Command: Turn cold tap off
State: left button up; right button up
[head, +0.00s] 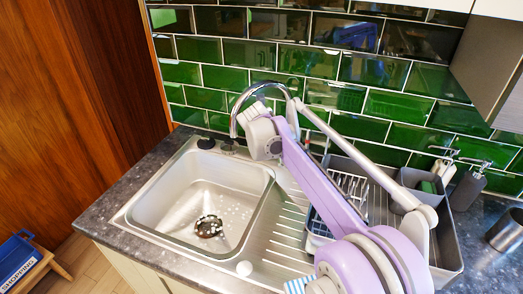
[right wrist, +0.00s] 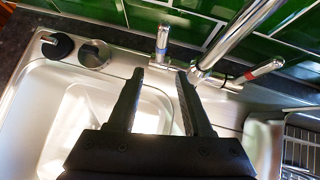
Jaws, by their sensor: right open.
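The chrome tap stands behind the sink (head: 150,214), its curved spout (head: 262,83) arching above the basin. In the right wrist view the cold tap lever (right wrist: 162,42), marked blue, sticks up left of the spout (right wrist: 236,38). The hot lever (right wrist: 265,68), marked red, points out to the right. My right gripper (right wrist: 160,73) is open and empty, its two fingers pointing towards the cold lever, which shows beyond and between the tips. I cannot tell whether they touch. In the head view my right wrist hides the fingers and cold lever. My left gripper is out of view.
A grey dish rack (head: 449,262) stands on the right, partly behind my right arm. Soap dispensers (head: 468,186) and a metal cup (head: 507,231) are at far right. Green tiles close off the back. Two dark fittings (right wrist: 57,45) (right wrist: 94,53) sit at the sink's rear rim. The basin is clear.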

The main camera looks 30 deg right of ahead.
jog(key=s+a, duration=0.4)
jog(key=s, duration=0.1)
jog(key=shift+s+a+b, duration=0.25)
jog(key=shift+s+b, duration=0.05)
jog(key=shift+s, duration=0.05)
